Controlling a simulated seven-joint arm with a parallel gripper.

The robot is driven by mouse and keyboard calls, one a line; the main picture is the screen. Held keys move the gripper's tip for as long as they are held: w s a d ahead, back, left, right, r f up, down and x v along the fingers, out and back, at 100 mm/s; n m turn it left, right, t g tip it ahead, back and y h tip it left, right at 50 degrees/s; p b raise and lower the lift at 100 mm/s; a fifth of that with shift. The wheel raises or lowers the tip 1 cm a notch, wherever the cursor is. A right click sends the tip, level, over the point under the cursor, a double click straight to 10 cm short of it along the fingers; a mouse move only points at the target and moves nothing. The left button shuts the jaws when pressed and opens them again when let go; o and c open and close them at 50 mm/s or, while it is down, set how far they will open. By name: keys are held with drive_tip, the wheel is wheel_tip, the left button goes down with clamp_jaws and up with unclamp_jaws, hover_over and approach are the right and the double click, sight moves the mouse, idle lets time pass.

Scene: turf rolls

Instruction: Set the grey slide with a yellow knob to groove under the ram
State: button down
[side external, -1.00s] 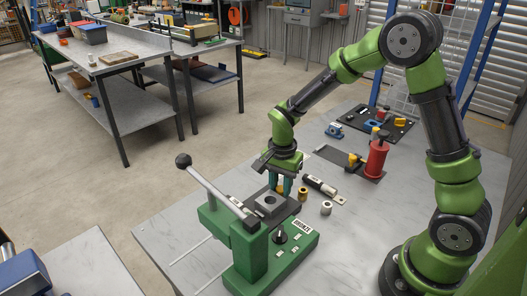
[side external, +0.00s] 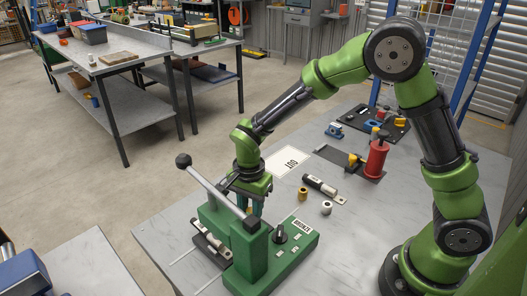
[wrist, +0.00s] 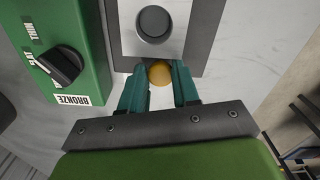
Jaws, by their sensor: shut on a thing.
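My gripper (side external: 250,206) is at the back of the green press. In the wrist view my gripper (wrist: 160,84) has its teal fingers closed about the yellow knob (wrist: 160,74) of the grey slide. The grey slide (wrist: 191,22) shows a dark round recess close to the knob. In the side view the slide (side external: 212,243) sticks out at the press's near-left side, with small fittings on it. Its middle part and the ram's underside are hidden by the press (side external: 250,262) and my gripper. The press has a lever with a black ball (side external: 183,161).
A white card marked OUT (side external: 288,162) lies behind my gripper. A selector dial (wrist: 62,64) sits above a BRONZE label. A brass bush (side external: 303,193), a steel bush (side external: 326,208), a black-and-silver tool (side external: 321,186) and a red cylinder (side external: 377,160) stand right.

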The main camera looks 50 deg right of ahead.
drive_tip(key=c, duration=0.8)
unclamp_jaws()
drive_tip(key=shift+r, duration=0.1)
wheel_tip(320, 180, up, 10)
drive_tip(key=shift+f, duration=0.1)
drive_tip(key=s+d+r+n+t, duration=0.2)
drive_tip(key=s+r+n, duration=0.1)
drive_tip(key=s, duration=0.2)
drive_tip(key=s+d+r+n+t+y, duration=0.1)
drive_tip(key=s+d+r+n+t, duration=0.1)
drive_tip(key=s+d+r+n, duration=0.1)
drive_tip(key=s+d+r+n+t+y, duration=0.1)
drive_tip(key=s+d+r+n+t, duration=0.2)
drive_tip(key=s, duration=0.4)
drive_tip(key=shift+s+d+r+n, duration=0.1)
drive_tip(key=shift+d+r+n, duration=0.05)
drive_tip(key=shift+r+n, duration=0.35)
drive_tip(key=shift+s+d+r+n, duration=0.1)
drive_tip(key=shift+r+n, duration=0.3)
drive_tip(key=shift+n, duration=0.1)
